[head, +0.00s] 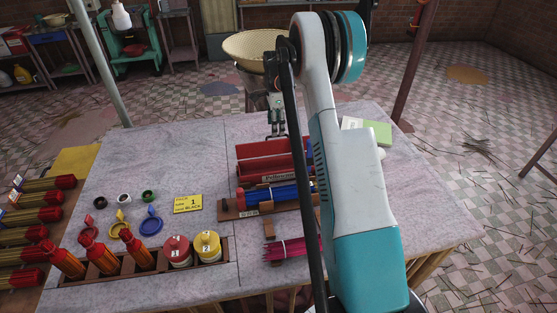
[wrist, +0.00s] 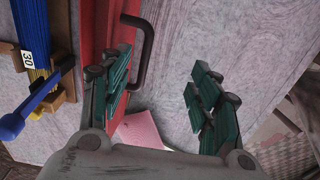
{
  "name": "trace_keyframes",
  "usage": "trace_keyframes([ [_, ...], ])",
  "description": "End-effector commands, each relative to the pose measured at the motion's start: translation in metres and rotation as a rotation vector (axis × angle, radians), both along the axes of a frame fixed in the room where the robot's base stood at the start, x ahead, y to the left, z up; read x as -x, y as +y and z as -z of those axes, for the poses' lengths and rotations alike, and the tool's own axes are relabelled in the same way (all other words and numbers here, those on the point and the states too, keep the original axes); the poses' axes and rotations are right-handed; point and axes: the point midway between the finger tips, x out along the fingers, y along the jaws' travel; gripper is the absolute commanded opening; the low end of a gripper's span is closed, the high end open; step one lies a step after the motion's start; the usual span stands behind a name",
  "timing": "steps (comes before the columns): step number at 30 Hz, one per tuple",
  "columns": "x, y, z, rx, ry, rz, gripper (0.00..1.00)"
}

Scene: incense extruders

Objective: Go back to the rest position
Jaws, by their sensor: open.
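My gripper (head: 276,128) is over the back part of the table, just behind a red box (head: 268,149). In the wrist view my gripper (wrist: 160,78) has its two green-padded fingers spread wide apart with nothing between them. The red box (wrist: 95,25) and its dark handle lie by the left finger in that view. My arm crosses the right half of the head view and hides part of the table.
A blue bundle (head: 270,195) lies in a wooden holder in front of the red box. Magenta sticks (head: 288,248) lie nearer. A wooden rack (head: 105,268) holds red bottles and numbered jars. A green-and-white box (head: 370,130) stands back right. The table's right side looks clear.

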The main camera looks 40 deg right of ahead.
Motion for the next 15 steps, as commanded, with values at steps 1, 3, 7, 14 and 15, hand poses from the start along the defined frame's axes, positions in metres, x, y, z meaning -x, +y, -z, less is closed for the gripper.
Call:
trace_keyframes([
  [1, 0.0, 0.0, -0.0054, 0.0, 0.0, 0.0, 0.57],
  [3, 0.0, 0.0, -0.0102, 0.0, 0.0, 0.0, 0.57],
  [7, 0.0, 0.0, -0.0149, 0.0, 0.0, 0.0, 0.57],
  [14, 0.0, 0.0, -0.0145, 0.0, 0.0, 0.0, 0.57],
  [15, 0.0, 0.0, -0.0145, 0.0, 0.0, 0.0, 0.57],
])
